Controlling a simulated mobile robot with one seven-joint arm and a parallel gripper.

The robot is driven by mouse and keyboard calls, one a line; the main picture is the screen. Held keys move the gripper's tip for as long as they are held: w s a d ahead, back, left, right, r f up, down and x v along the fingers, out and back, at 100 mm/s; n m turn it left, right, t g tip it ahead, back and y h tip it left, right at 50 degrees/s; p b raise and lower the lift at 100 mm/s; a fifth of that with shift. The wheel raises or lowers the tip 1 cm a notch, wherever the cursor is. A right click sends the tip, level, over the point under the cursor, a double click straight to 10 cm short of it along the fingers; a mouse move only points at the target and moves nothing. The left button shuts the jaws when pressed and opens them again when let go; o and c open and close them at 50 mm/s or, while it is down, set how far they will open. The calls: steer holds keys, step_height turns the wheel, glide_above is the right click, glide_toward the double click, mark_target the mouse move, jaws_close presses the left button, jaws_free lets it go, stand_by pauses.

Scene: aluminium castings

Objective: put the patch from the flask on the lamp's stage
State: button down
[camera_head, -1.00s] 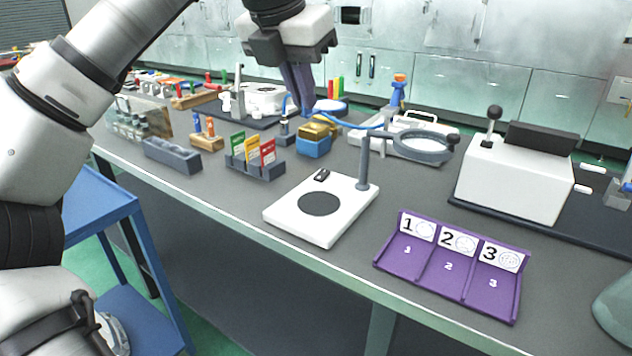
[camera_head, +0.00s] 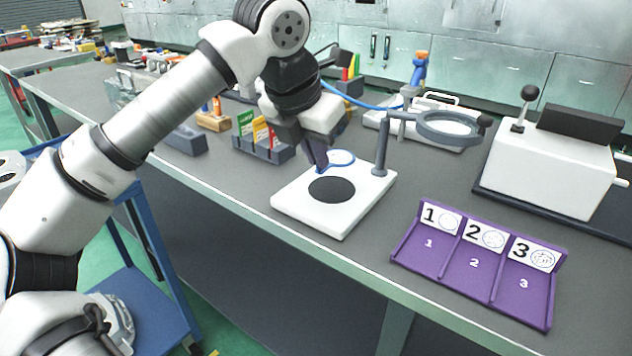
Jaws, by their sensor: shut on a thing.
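The lamp's stage (camera_head: 350,215) is a white square plate with a dark round spot (camera_head: 332,189) in its middle. A grey post at its back right corner carries a ring-shaped lamp head (camera_head: 450,126). My gripper (camera_head: 321,166) is shut on a thin round piece with a blue rim and pale middle, which I take for the patch (camera_head: 342,158). It points down over the stage's back left part, behind the dark spot. I cannot tell whether the patch touches the stage. The flask is not clearly seen; my arm covers that area.
A purple tray (camera_head: 473,262) marked 1, 2, 3 lies right of the stage. A grey holder (camera_head: 262,150) with coloured cards stands close left of my gripper. A white machine (camera_head: 550,170) with a lever is at the right. The bench front edge runs just before the stage.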

mark_target(322, 197)
steer(key=shift+f, duration=2.5)
steer(key=shift+f+b, duration=0.1)
steer(key=shift+b, duration=0.2)
steer(key=shift+f, duration=0.15)
steer(key=c, duration=1.6)
jaws_free()
steer(key=shift+r, duration=0.25)
steer(key=p+v, duration=0.1)
steer(key=v, duration=1.1)
steer(key=shift+w, duration=0.1)
